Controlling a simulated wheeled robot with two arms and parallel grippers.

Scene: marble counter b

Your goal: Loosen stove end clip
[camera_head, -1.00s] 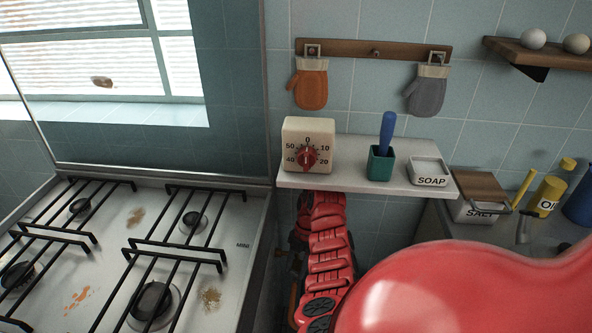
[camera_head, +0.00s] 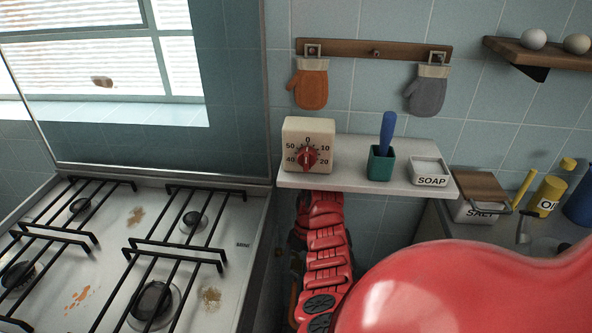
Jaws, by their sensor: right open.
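The white stove (camera_head: 120,240) with black grates fills the left. I cannot make out an end clip; the gap between the stove's right side and my arm is dark. A small fitting (camera_head: 278,252) shows at the stove's right edge, too small to tell what it is. My red segmented right arm (camera_head: 326,240) reaches up from the bottom to under the shelf. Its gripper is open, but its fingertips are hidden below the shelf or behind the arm. My left gripper is not in view.
A white shelf (camera_head: 345,178) overhangs my right arm. It holds a timer (camera_head: 308,145), a green cup (camera_head: 381,165) with a blue-handled tool and a soap dish (camera_head: 430,172). Mitts hang above it. A salt box (camera_head: 475,210) and bottles stand on the counter at right.

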